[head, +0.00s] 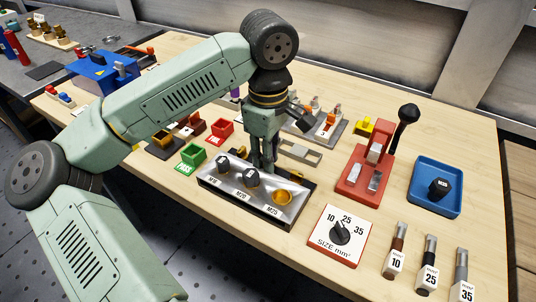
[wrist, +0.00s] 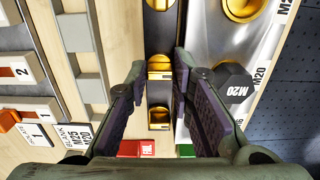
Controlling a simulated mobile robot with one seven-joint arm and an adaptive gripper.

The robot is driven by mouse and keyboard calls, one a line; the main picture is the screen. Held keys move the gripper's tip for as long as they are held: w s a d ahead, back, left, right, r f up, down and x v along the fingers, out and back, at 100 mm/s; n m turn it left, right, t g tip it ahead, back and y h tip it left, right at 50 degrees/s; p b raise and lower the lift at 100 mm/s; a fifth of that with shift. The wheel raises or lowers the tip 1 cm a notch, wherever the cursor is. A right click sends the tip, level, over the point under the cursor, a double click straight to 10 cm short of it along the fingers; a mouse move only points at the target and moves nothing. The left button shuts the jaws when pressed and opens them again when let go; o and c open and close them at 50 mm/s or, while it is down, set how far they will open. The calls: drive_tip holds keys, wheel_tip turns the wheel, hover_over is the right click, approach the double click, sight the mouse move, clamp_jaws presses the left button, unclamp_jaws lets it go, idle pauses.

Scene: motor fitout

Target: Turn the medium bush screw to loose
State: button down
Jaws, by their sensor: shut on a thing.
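The metal bush block (head: 212,190) stands on the table with marks M16, M20 and M25. Dark hexagonal plugs sit at M16 (head: 223,165) and M20 (head: 251,178); M25 shows an empty brass ring (head: 283,198). In the wrist view, brass screws lie in a row along the block's dark side. My gripper (head: 263,165) points down behind the block near M20. Its purple-padded fingers (wrist: 160,72) stand on either side of the middle brass piece, the medium bush screw (wrist: 160,67). The contact and the screw's turn angle are not clear; the head view hides the screw.
A green bin (head: 190,155) and a red bin (head: 220,131) stand close left. A grey slotted holder (head: 300,151) lies close behind. The size dial (head: 339,236), red press (head: 362,188) and blue tray (head: 424,204) stand to the right.

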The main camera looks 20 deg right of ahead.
drive_tip(key=shift+f+n+b, duration=0.1)
drive_tip(key=shift+n+b, duration=0.2)
drive_tip(key=n+b, duration=0.2)
drive_tip(key=shift+f+n+b, duration=0.1)
drive_tip(key=shift+n+b, duration=0.25)
drive_tip(key=shift+n, duration=0.05)
drive_tip(key=n+b, duration=0.3)
drive_tip(key=n, duration=0.2)
drive_tip(key=shift+n, duration=0.3)
drive_tip(key=n+b, duration=0.1)
drive_tip(key=n, duration=0.3)
drive_tip(key=shift+b, duration=0.4)
drive_tip(key=shift+n+b, duration=0.6)
drive_tip(key=shift+n, duration=1.8)
drive_tip(key=c, duration=1.4)
unclamp_jaws()
drive_tip(key=shift+r, duration=0.2)
